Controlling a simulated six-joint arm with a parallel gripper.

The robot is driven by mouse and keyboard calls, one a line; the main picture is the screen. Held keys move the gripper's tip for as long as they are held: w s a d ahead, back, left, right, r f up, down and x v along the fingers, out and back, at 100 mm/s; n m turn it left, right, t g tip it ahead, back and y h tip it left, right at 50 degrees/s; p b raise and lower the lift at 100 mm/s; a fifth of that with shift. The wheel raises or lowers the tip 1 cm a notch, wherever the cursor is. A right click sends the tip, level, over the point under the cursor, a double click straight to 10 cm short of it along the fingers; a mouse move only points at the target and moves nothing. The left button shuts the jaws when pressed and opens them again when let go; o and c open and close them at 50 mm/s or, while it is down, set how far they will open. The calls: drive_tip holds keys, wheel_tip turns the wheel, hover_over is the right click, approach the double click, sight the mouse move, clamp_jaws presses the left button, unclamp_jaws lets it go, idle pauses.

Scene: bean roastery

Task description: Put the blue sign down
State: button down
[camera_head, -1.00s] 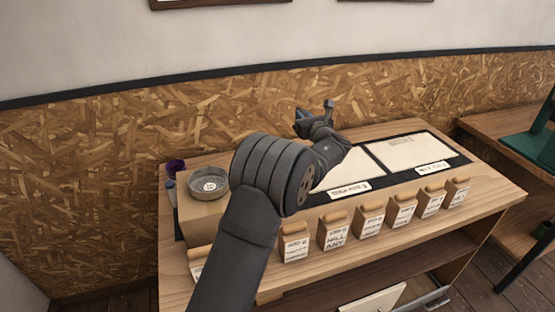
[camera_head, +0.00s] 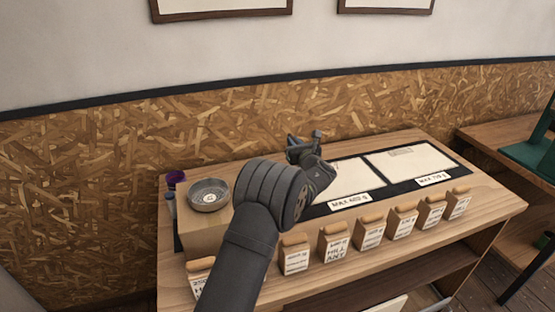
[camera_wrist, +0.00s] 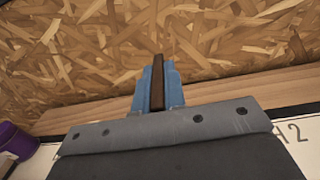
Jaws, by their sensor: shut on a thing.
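My gripper (camera_head: 306,143) is above the back edge of the table, in front of the board wall. It is shut on the blue sign. In the wrist view the held thing shows as a narrow upright brown strip (camera_wrist: 158,80) with blue on both sides of it. Which blue belongs to the sign and which to the fingers is hard to tell, and no sign face shows. In the head view the sign cannot be made out at the gripper. The held thing appears raised, with the table edge (camera_wrist: 260,102) behind it.
The wooden table (camera_head: 470,212) carries a black mat (camera_head: 376,193) with two pale panels (camera_head: 408,163) and small labels. Several small bags (camera_head: 370,232) line its front. At left are a grey bowl (camera_head: 208,195) on a box (camera_head: 200,230) and a purple-topped container (camera_head: 175,178).

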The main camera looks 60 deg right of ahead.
drive_tip(key=shift+w+d+f, duration=0.3)
drive_tip(key=shift+w+f, duration=0.95)
drive_tip(key=shift+f, duration=0.1)
drive_tip(key=shift+w+d+f, duration=0.3)
drive_tip(key=shift+w+f, duration=0.95)
drive_tip(key=shift+f, duration=0.15)
drive_tip(key=shift+w+d+f, duration=0.3)
drive_tip(key=shift+w+f, duration=0.95)
drive_tip(key=shift+f, duration=0.1)
drive_tip(key=shift+f, duration=0.1)
drive_tip(key=shift+f, duration=0.1)
drive_tip(key=c, duration=1.5)
unclamp_jaws()
